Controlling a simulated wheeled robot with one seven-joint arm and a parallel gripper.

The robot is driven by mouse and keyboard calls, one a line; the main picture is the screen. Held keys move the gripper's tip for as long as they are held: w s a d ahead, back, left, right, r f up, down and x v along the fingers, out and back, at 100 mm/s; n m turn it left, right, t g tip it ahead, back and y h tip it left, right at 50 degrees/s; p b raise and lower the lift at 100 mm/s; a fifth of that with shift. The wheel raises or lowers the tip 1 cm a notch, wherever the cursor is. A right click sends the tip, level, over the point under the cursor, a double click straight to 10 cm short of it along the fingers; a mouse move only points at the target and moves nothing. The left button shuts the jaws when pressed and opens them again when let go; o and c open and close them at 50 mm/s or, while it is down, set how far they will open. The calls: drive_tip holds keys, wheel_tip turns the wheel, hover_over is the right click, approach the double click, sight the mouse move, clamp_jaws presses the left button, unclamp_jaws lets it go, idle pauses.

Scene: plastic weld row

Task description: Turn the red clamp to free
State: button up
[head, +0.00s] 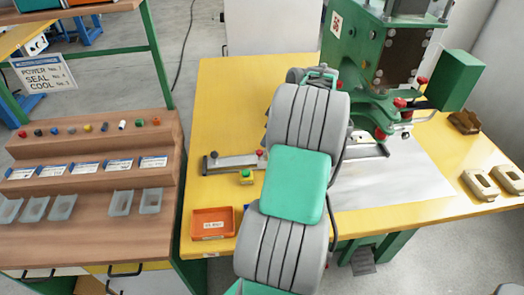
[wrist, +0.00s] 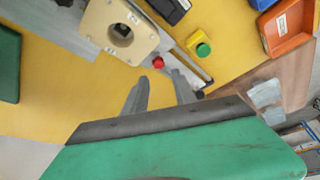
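A small red knob, which I take to be the red clamp (wrist: 158,62), shows in the wrist view just beyond my fingertips, at the side of a metal rail (wrist: 188,66). In the head view the red knob (head: 261,153) is near the rail's right end (head: 232,162), close to my arm. Its turn position is too small to tell. My gripper (wrist: 159,78) is open, its two grey fingers apart with nothing visible between them. In the head view my arm hides the gripper. Other red-tipped levers (head: 400,102) are on the green press at the right.
A yellow box with a green button (wrist: 203,49) and an orange bin (wrist: 287,28) are near the rail. A beige block with a round hole (wrist: 120,30) is close to my fingers. The green press (head: 352,45) stands on the yellow table (head: 225,90). Wooden shelves (head: 90,145) are at left.

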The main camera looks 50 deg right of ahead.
sight(260, 151)
drive_tip(key=x, duration=0.7)
drive_tip(key=shift+w+d+f, duration=0.1)
drive_tip(key=shift+f, duration=0.15)
clamp_jaws()
